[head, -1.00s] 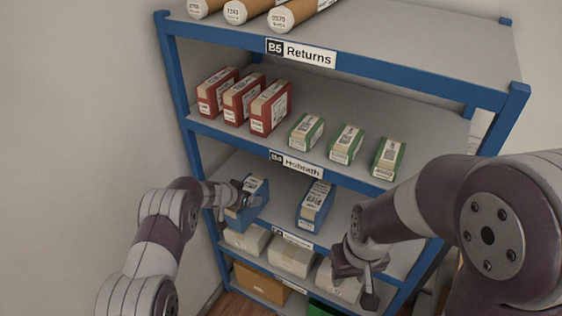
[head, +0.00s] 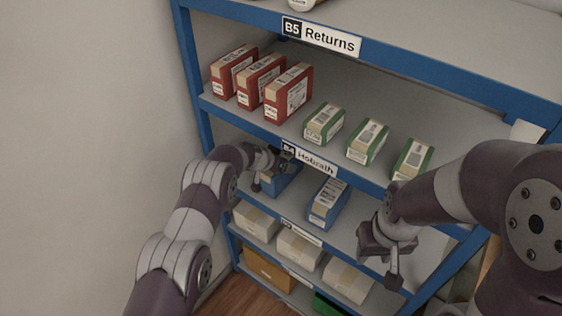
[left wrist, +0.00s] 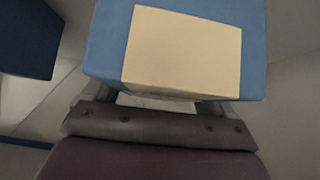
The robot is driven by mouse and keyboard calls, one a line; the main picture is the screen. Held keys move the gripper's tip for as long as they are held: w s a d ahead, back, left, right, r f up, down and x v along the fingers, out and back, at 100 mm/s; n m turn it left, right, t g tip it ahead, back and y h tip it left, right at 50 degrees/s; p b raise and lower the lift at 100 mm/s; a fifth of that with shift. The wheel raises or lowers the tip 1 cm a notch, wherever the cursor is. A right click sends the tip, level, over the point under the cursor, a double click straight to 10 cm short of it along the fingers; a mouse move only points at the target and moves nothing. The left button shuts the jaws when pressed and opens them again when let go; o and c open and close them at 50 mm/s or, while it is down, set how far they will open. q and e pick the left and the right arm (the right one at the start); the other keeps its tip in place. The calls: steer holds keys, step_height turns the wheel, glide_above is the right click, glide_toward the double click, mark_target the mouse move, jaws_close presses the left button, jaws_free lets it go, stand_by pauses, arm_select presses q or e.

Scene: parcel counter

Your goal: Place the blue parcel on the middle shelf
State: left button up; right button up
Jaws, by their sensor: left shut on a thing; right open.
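My left gripper (head: 272,166) is shut on a blue parcel (head: 283,182) at the left part of the third shelf from the top. Its upper part is hidden by the gripper and the shelf edge above. In the left wrist view the held parcel (left wrist: 250,50) fills the top middle, with a tan patch on its face. I cannot tell whether it touches the shelf. A second blue parcel (head: 328,203) with a white label stands to its right, apart from it. My right gripper (head: 392,262) is open and empty in front of the rack, at the right.
The shelf above (head: 225,109) holds red boxes (head: 262,82) and green boxes (head: 367,144). White boxes (head: 300,248) and a brown box (head: 268,271) stand below. A wall (head: 90,120) is at the left. Bare shelf lies right of the second blue parcel.

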arm_select(q)
steer(key=shift+a+r, duration=0.1)
steer(key=shift+r, duration=0.05)
steer(key=shift+w+f, duration=0.1)
steer(key=shift+f, duration=0.15)
steer(key=o, duration=1.6)
steer(key=shift+w+d+f, duration=0.15)
steer(key=shift+d, duration=0.05)
steer(key=shift+c, duration=0.2)
steer(key=shift+w+d, duration=0.1)
steer(key=shift+r, duration=0.35)
steer(key=shift+s+a+r, duration=0.25)
steer(key=shift+s+a, duration=0.05)
steer(key=b+v, duration=0.1)
steer(key=v, duration=1)
steer(key=shift+s, duration=0.15)
arm_select(e)
steer(key=shift+w+d+f, duration=0.1)
steer(key=shift+w+f, duration=0.1)
steer(key=shift+f, duration=0.65)
arm_select(q)
steer(key=shift+a, duration=0.1)
